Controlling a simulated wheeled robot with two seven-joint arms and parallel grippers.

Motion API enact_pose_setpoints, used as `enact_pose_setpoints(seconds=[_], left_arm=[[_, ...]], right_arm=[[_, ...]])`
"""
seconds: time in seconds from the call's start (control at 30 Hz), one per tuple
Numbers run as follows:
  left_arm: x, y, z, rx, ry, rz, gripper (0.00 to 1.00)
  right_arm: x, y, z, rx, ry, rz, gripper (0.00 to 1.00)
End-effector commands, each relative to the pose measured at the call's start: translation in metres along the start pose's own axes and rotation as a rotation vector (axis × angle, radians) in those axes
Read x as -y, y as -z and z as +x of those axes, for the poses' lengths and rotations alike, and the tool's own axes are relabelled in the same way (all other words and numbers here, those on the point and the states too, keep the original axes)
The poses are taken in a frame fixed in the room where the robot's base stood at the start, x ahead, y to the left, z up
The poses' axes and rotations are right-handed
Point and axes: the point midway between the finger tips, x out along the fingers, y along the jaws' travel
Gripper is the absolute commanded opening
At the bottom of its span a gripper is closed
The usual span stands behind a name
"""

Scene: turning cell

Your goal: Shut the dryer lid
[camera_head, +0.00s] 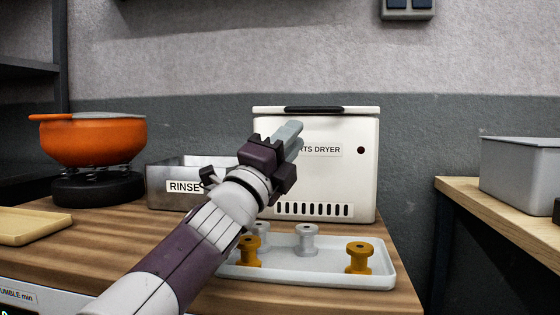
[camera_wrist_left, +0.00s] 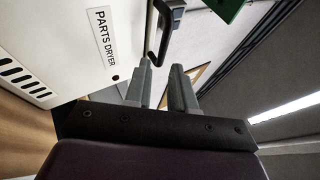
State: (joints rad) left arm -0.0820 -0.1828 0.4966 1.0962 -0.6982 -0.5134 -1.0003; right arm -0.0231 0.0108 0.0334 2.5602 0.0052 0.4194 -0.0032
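The white parts dryer (camera_head: 330,180) stands at the back of the wooden bench. Its lid (camera_head: 368,110) shows as a thin level edge along the top, with a dark handle (camera_head: 314,110). The lid looks down on the body; a small gap cannot be ruled out. My left gripper (camera_head: 292,142) is in front of the dryer's face, below the handle, covering part of the label. In the left wrist view its two fingers (camera_wrist_left: 162,75) are apart with nothing between them. The dark handle (camera_wrist_left: 160,35) shows just beyond the fingertips. My right gripper is not in view.
A white tray (camera_head: 310,275) with several grey and orange spools lies in front of the dryer. A metal rinse bin (camera_head: 160,200) stands left, then an orange pot (camera_head: 93,143) on a burner. A grey bin (camera_head: 522,168) stands on another bench at right, across a gap.

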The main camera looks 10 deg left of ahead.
Motion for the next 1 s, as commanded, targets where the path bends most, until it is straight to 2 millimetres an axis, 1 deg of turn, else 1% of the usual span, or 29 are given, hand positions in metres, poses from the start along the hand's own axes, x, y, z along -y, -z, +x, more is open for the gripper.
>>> enact_pose_setpoints(seconds=[0.03,0.1,0.23,0.37,0.7,0.77,0.83,1.0], left_arm=[[0.001,0.0,-0.01,0.001,0.0,0.002,0.24],[0.001,0.0,-0.021,0.001,0.001,0.002,0.24],[0.002,0.0,-0.034,0.0,0.003,0.002,0.24],[0.003,0.001,-0.038,0.0,0.003,0.001,0.24],[0.003,0.001,-0.039,-0.001,0.002,0.002,0.24],[0.005,0.0,-0.043,-0.002,0.0,0.002,0.24],[0.011,-0.002,-0.054,-0.002,0.0,0.002,0.24],[0.038,-0.009,-0.098,0.0,0.005,0.002,0.24]], right_arm=[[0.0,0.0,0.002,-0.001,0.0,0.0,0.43],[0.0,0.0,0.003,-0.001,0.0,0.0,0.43],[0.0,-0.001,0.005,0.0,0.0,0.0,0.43],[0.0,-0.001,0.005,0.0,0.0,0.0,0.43],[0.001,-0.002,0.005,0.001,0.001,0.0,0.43],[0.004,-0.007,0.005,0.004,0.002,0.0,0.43],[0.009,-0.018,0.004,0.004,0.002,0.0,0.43],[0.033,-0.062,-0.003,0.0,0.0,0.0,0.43]])
